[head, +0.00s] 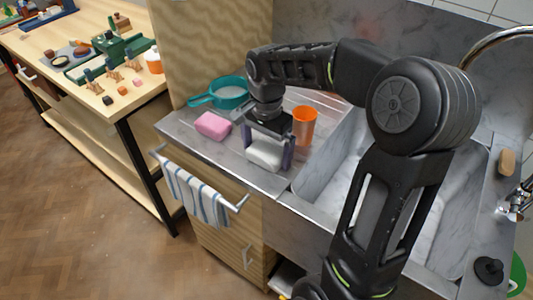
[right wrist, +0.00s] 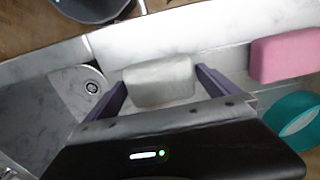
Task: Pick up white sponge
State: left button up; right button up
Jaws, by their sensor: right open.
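The white sponge (head: 264,155) lies on the grey counter left of the sink, near the front edge. My left gripper is not in view.
A pink sponge (head: 213,125) lies left of the gripper, with a teal sieve or pan (head: 203,100) behind it. An orange cup (head: 304,126) stands close on the right, near the sink basin (head: 328,170). A striped towel (head: 195,195) hangs on the front rail.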

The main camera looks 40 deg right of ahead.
jog(key=shift+c, duration=0.4)
jog(key=c, duration=1.1)
